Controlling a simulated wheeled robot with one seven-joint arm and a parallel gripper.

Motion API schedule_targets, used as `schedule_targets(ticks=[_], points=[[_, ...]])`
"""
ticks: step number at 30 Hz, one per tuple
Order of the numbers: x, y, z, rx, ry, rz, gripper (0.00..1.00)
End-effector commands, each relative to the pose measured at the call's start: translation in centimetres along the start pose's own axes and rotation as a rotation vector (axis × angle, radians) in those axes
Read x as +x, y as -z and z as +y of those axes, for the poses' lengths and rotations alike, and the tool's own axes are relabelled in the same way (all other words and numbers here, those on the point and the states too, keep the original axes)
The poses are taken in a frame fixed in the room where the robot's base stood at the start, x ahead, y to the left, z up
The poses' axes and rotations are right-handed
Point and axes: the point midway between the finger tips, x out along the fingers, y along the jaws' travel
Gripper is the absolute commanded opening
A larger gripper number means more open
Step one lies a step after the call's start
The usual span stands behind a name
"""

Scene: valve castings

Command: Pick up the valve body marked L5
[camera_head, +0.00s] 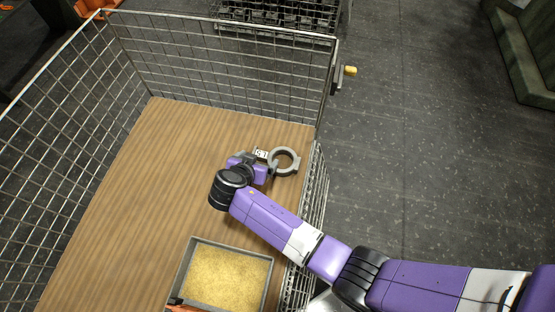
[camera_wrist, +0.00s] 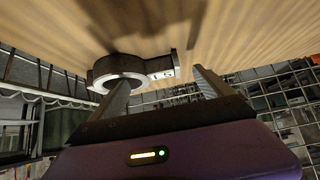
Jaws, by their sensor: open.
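A grey valve body (camera_head: 284,162) with a round ring and a side block lies on the wooden floor of a wire cage, near its right wall. A white tag with dark characters, apparently L5, shows on the block. In the wrist view the valve body (camera_wrist: 120,70) has its ring behind the left finger and its tagged block between the fingers. My gripper (camera_head: 256,161) is open and empty beside the valve body. Its fingers (camera_wrist: 161,78) are spread in the wrist view. I cannot tell whether the left finger touches the ring.
A grey tray (camera_head: 183,267) of yellow granular material stands at the front of the wooden floor. Wire mesh walls (camera_head: 220,62) close the back, left and right sides. The left and middle of the floor are clear. A dark rack (camera_head: 285,16) stands beyond the cage.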

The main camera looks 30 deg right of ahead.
Motion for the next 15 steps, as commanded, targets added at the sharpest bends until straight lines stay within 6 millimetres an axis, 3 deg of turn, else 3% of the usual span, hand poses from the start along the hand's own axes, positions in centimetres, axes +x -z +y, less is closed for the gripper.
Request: schedule_targets(ticks=[7,15], points=[[3.6,-0.2,0.2,0.000,-0.001,0.000,0.91],[4.3,-0.1,0.2,-0.001,0.001,0.000,0.91]])
